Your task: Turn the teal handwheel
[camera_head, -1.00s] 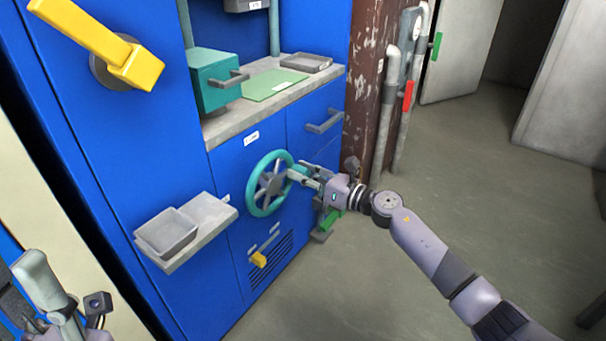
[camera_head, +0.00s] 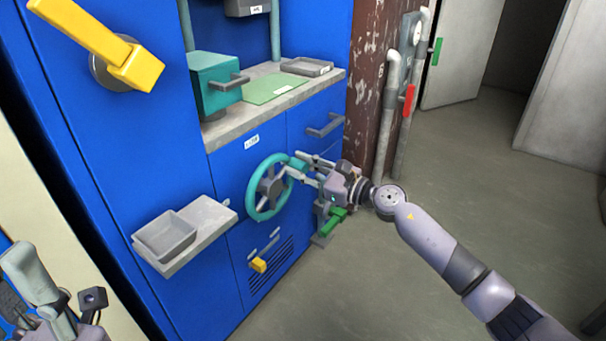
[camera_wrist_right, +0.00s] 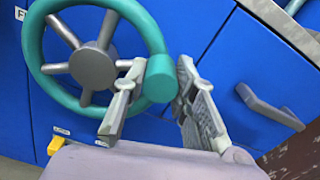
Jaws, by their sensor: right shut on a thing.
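The teal handwheel (camera_head: 251,196) with grey hub and spokes is mounted on the blue cabinet front, and it also shows in the right wrist view (camera_wrist_right: 34,47). A teal knob (camera_wrist_right: 158,84) stands out from its rim. My right gripper (camera_head: 296,164) is at the wheel's upper right side. Its two fingers, which also show in the right wrist view (camera_wrist_right: 166,92), sit on either side of the knob and are shut on it. My left gripper (camera_head: 62,318) is partly in view at the bottom left, away from the wheel; its jaws are not clear.
A grey shelf with a tray (camera_head: 167,238) juts out left of the wheel. A yellow lever (camera_head: 258,265) and vent slots are below it. A grey drawer handle (camera_head: 325,126) and a green-handled valve (camera_head: 334,222) are near my right gripper. The floor (camera_head: 450,190) at right is open.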

